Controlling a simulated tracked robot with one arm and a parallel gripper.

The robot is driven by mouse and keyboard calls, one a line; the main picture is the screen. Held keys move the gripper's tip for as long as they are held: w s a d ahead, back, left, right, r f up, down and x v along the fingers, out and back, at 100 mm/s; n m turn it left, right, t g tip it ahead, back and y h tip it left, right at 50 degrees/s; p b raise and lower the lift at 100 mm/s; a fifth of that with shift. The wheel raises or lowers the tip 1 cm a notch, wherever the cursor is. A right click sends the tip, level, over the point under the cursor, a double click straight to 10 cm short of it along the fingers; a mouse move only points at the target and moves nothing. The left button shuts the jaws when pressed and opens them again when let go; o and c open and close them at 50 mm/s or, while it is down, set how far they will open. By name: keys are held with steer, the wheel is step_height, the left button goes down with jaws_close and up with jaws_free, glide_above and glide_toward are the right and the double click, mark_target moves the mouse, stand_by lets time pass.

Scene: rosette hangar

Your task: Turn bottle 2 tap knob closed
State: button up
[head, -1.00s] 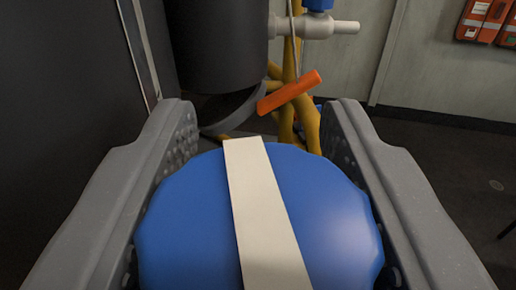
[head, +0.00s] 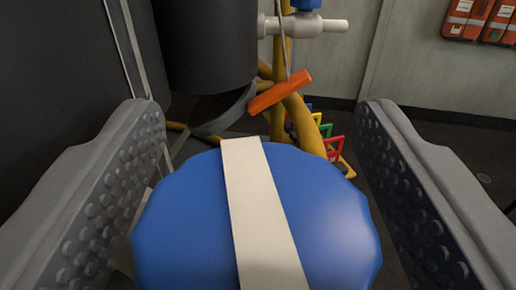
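A large blue round knob (head: 320,215) with scalloped edges fills the lower middle of the head view. A cream stripe (head: 262,205) runs across its top, tilted slightly from upper left to lower right. My gripper (head: 262,125) is open, with one studded grey finger on each side of the knob. There is a visible gap between each finger and the knob. The near edge of the knob is cut off by the frame, and what it is mounted on is hidden beneath it.
A dark cylinder (head: 208,45) hangs behind the knob. Beside it are yellow pipes (head: 303,122), an orange lever (head: 280,92) and a white pipe fitting (head: 310,26). A dark panel (head: 55,60) stands close at left. Orange boxes (head: 478,18) hang on the back wall at right.

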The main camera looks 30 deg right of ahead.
steer(key=shift+a, duration=0.1)
steer(key=shift+s+a, duration=0.3)
steer(key=shift+s, duration=0.2)
steer(key=b+v, duration=0.2)
steer(key=v, duration=1)
steer(key=shift+s, duration=0.3)
steer(key=shift+w, duration=0.1)
